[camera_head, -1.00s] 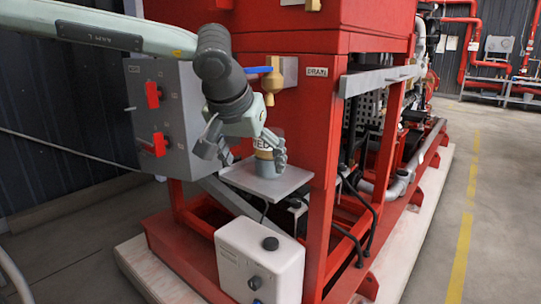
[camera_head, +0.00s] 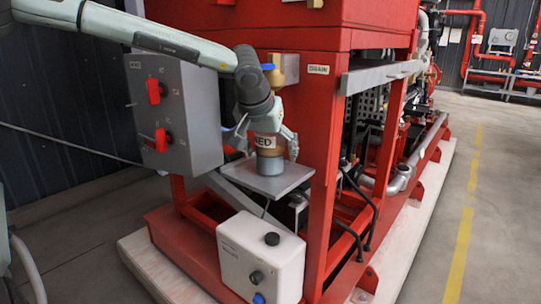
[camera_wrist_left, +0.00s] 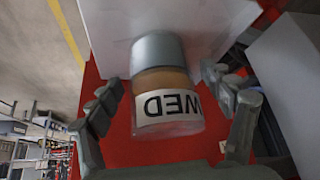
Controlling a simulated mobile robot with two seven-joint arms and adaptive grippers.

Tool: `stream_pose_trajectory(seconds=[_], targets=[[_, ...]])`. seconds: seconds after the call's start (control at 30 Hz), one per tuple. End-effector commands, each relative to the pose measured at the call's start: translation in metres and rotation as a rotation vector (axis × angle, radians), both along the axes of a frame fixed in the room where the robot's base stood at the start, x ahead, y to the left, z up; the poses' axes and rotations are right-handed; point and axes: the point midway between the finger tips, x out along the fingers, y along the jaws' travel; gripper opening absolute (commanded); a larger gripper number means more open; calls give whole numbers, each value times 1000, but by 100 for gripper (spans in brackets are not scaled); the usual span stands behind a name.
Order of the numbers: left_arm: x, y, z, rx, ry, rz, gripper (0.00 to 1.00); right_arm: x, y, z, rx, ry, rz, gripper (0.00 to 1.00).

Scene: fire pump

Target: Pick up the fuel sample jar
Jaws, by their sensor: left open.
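The fuel sample jar (camera_head: 269,164) is a small jar with amber contents, a blue-grey end and a white label band with dark letters reading "WED" or similar. It stands upright on a small grey shelf (camera_head: 290,182) on the front of the red frame. My left gripper (camera_head: 267,148) points down over the jar, open, with a finger on either side. In the left wrist view the jar (camera_wrist_left: 163,80) lies between the spread fingers (camera_wrist_left: 165,100), with visible gaps at both sides. My right gripper is out of view.
A brass drain valve with a blue handle (camera_head: 268,67) is just above and behind the left wrist. A grey box with red switches (camera_head: 172,115) is to the left. A white control box (camera_head: 262,258) sits below the shelf. Open floor lies to the right.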

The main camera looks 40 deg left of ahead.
Motion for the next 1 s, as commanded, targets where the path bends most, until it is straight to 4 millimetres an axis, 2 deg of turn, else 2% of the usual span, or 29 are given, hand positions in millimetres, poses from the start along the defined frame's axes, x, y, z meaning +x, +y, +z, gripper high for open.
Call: stream_pose_trajectory(seconds=[0.1, 0.63, 1.0], targets=[[0, 0, 0, 0, 0, 0, 81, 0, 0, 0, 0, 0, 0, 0], [0, 0, 0, -1, 0, 1, 15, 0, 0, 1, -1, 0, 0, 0], [1, 0, 8, 1, -4, 0, 15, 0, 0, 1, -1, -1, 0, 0]])
